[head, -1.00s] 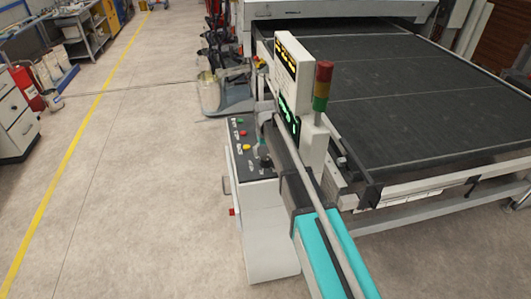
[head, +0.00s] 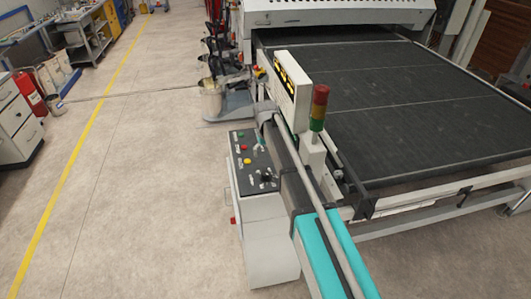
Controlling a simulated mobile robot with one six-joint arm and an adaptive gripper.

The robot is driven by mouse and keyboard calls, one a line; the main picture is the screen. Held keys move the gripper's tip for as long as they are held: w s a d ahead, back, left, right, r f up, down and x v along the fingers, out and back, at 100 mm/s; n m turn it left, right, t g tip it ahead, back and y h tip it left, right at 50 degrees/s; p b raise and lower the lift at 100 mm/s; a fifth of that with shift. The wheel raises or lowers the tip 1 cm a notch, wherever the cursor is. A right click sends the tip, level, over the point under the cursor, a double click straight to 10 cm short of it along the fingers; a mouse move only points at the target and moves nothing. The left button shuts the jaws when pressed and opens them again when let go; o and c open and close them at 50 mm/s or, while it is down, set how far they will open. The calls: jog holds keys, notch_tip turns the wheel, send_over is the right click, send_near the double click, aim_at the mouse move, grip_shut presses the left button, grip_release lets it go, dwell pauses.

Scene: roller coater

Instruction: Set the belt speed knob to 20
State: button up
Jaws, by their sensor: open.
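The control panel (head: 243,172) slopes on top of a white cabinet at the near left corner of the roller coater. Green, red and yellow buttons run along its left side. A dark knob (head: 265,176) shows at the panel's lower right. Its pointer and the markings are too small to read, and I cannot tell whether it is the belt speed knob. A white display post (head: 290,92) beside the panel shows yellow lit characters that I cannot read. I cannot make out my gripper in this view.
A red, yellow and green signal tower (head: 318,107) stands just right of the post. The wide dark belt (head: 420,110) fills the right side. Grey pots (head: 213,98) stand behind the panel. The floor (head: 150,190) to the left is clear.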

aim_at(266, 172)
jog(key=shift+r+p, duration=0.75)
jog(key=shift+r, duration=0.3)
jog(key=s+t, duration=0.1)
jog(key=s+m+t+b, duration=0.1)
jog(key=s+t, duration=0.1)
jog(key=s+d+t+y+b, duration=0.1)
jog(key=s, duration=0.1)
jog(key=shift+s+d+f, duration=0.1)
jog(key=shift+f, duration=0.3)
jog(key=shift+f, duration=0.15)
jog(key=b+x, duration=0.8)
jog(key=x, duration=0.1)
jog(key=b+x, duration=0.4)
jog(key=b, duration=0.1)
jog(key=shift+w+f, duration=0.15)
jog(key=shift+w, duration=0.25)
dwell(0.5)
